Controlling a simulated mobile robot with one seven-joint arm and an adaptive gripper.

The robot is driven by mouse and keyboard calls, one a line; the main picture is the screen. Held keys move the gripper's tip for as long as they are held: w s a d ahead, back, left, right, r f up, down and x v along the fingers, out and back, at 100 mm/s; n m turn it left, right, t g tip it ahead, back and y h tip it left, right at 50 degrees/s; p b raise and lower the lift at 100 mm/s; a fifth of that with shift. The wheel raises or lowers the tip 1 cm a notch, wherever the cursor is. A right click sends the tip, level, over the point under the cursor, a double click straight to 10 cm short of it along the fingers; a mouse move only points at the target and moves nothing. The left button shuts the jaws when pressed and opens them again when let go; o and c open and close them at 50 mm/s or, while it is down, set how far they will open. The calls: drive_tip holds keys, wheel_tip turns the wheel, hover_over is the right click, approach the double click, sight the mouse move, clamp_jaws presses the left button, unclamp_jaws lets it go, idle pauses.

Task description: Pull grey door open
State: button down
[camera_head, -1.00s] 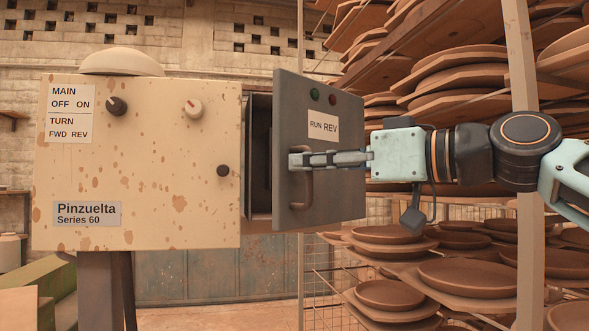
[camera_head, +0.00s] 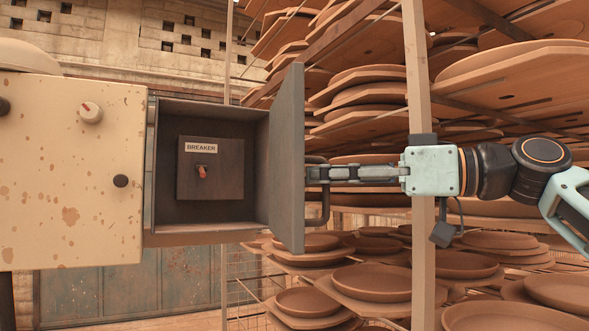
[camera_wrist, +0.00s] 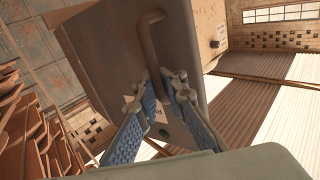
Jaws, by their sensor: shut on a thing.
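The grey door (camera_head: 288,160) stands open in the head view, swung out to the right of its box and seen nearly edge-on. Its dark handle (camera_head: 325,205) sticks out from the right face. My gripper (camera_head: 318,174) reaches in from the right and is shut on that handle. In the wrist view the handle (camera_wrist: 151,40) runs down between the fingers of my gripper (camera_wrist: 165,80), in front of the door's outer face. The open box (camera_head: 212,218) shows a dark panel (camera_head: 225,180) labelled BREAKER with a small orange switch (camera_head: 202,172).
A speckled cream control box (camera_head: 75,180) with knobs stands left of the door. Racks of brown plates (camera_head: 370,282) fill the right side behind my arm. An upright post (camera_head: 416,80) stands close to my gripper.

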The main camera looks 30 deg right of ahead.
drive_tip(key=shift+s+d+f, duration=0.1)
drive_tip(key=shift+s+d, duration=0.1)
drive_tip(key=shift+d, duration=0.7)
drive_tip(key=c, duration=2.1)
unclamp_jaws()
drive_tip(key=shift+s, duration=0.2)
drive_tip(key=shift+w, duration=0.1)
drive_tip(key=shift+v, duration=3.8)
drive_tip(key=shift+c, duration=0.3)
